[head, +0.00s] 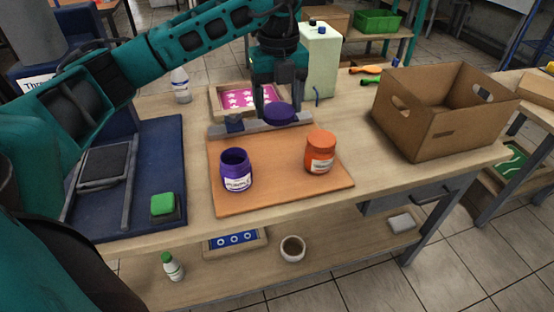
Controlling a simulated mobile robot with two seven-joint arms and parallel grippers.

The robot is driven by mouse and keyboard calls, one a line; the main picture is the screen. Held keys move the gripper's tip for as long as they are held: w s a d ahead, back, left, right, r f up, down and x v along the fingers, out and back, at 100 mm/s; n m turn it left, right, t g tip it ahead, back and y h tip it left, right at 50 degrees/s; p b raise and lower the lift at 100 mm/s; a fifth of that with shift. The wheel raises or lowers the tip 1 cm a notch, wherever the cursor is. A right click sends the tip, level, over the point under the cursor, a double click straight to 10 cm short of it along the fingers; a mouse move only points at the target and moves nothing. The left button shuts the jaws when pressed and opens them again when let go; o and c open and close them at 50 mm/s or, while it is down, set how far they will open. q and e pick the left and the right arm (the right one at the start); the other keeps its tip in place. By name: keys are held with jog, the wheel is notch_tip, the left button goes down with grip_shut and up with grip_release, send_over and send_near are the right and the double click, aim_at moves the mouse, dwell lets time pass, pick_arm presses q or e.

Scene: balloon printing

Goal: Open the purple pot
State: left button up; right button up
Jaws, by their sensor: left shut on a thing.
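The purple pot (236,172) stands upright and open at the left of the orange-brown board, its mouth showing a dark inside. Its purple lid (279,113) is apart from it, up and to the right. My left gripper (275,99) is shut on the purple lid and holds it over the back of the board. An orange pot (320,153) with its orange lid on stands at the right of the board. My right gripper is not in view.
The board (270,193) has clear room between the pots. Behind it are a grey bar and a tray with a pink starred screen (238,97). A cardboard box (436,120) stands at right. A blue mat with a green block (163,206) lies at left.

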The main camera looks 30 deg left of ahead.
pick_arm(q)
send_over(278, 170)
notch_tip(278, 170, down, 10)
jog(key=shift+f+b, duration=0.15)
jog(key=shift+b, duration=0.25)
jog(key=shift+f, duration=0.95)
notch_tip(278, 170, down, 3)
jog(key=shift+f, duration=0.15)
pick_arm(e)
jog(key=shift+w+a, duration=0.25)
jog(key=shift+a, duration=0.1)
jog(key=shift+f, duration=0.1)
pick_arm(q)
jog(key=shift+f+b, duration=0.15)
jog(key=shift+b, duration=0.2)
jog(key=o, duration=1.2)
jog(key=shift+c, duration=0.2)
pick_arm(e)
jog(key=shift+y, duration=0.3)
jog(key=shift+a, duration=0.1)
